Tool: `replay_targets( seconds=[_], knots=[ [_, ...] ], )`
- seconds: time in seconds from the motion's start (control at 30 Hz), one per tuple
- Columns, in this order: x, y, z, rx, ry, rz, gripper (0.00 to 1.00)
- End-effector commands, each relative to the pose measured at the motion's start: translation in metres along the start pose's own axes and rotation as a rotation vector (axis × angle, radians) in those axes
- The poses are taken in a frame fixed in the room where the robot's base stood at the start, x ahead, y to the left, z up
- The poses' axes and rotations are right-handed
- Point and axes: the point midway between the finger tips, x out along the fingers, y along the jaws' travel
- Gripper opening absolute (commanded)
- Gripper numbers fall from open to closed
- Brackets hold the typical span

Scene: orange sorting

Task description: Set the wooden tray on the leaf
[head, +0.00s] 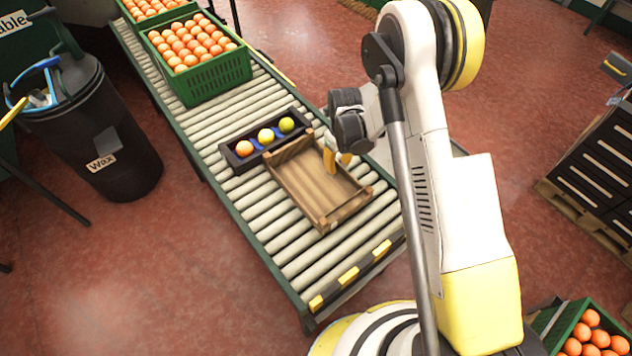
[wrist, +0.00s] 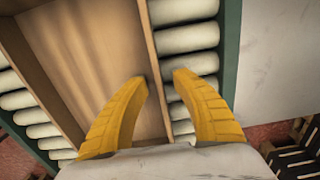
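The wooden tray (head: 311,178), a shallow empty brown box, lies on the conveyor rollers in the head view. In the wrist view its floor (wrist: 85,62) fills the upper left. My gripper (head: 338,160) is at the tray's right-hand long wall. In the wrist view the yellow fingers (wrist: 160,76) are apart, one on each side of that wall, with a gap showing at the outer tip. A pale flat surface (wrist: 280,60) beside the conveyor's green rail may be the leaf. My arm hides most of that area in the head view.
A dark holder (head: 234,160) with three coloured fruits stands right against the tray's far side. A green crate of oranges (head: 205,82) sits farther up the conveyor. Bare rollers (head: 335,255) lie at the near end. A black bin (head: 105,140) stands left.

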Motion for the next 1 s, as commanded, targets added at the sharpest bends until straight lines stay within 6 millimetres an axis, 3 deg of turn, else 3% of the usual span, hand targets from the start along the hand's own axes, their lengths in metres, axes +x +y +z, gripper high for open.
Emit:
replay_targets(
  seconds=[0.03,0.13,0.17,0.67,0.87,1.0],
  knots=[
    [-0.001,0.0,0.0,0.0,0.0,0.0,0.32],
    [-0.001,0.0,0.0,0.0,0.0,0.0,0.04],
    [-0.001,0.0,0.0,0.0,0.0,0.0,0.0],
    [-0.003,0.0,0.0,0.0,0.0,0.0,0.0],
    [-0.023,0.0,0.0,0.0,0.0,0.0,0.0],
    [-0.049,-0.001,-0.003,0.001,0.001,0.0,0.0]
  ],
)
